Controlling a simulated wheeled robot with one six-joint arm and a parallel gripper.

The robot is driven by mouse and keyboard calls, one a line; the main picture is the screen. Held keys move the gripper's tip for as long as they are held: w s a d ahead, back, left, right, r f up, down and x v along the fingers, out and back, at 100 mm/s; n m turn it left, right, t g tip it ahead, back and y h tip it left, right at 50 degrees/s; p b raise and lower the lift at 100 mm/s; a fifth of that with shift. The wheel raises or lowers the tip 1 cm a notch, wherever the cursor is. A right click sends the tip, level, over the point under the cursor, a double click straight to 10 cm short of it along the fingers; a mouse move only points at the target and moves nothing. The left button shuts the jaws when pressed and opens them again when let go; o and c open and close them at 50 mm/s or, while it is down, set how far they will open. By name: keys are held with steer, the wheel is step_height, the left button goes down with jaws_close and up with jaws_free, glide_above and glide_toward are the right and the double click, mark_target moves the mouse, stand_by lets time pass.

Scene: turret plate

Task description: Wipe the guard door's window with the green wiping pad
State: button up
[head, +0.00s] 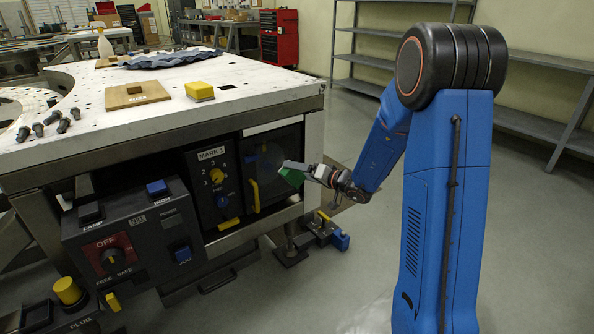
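The guard door (286,139) is a dark panel under the right end of the white table, with a yellow upright handle (254,195) at its left. Its window (268,163) shows as a dull, slightly bluish pane. My gripper (300,172) is just to the right of the window, in front of the door. It is shut on the green wiping pad (291,177), which sits at its tip on the door side. I cannot tell whether the pad touches the pane. My gripper hides part of the door's right side.
Left of the door are a panel marked MARK 1 with a yellow knob (216,175) and a control box with a red OFF switch (112,256). The table top (190,118) bears a yellow block (200,90), a wooden plate (137,95) and several dark bolts. Floor at right is clear.

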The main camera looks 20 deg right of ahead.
steer(key=shift+s, duration=0.15)
stand_by(0.5)
glide_toward(280, 158)
steer(key=shift+s+a+f+x, duration=0.1)
steer(key=shift+a+x, duration=0.05)
steer(key=shift+x, duration=0.9)
steer(key=shift+s+a+f+x, duration=0.1)
steer(key=shift+s+f+x, duration=0.05)
steer(key=shift+x, duration=0.85)
steer(key=shift+w+a, duration=0.2)
steer(key=shift+w, duration=0.3)
steer(key=shift+w+a, duration=0.15)
steer(key=shift+w, duration=0.3)
steer(key=shift+d, duration=0.1)
steer(key=shift+w+d, duration=0.3)
steer(key=shift+d, duration=0.55)
steer(key=shift+w+d, duration=0.25)
steer(key=shift+d, duration=0.75)
steer(key=shift+s, duration=0.1)
steer(key=shift+s+a, duration=0.25)
steer(key=shift+a, duration=0.7)
steer(key=shift+s+a, duration=0.3)
steer(key=shift+a, duration=0.6)
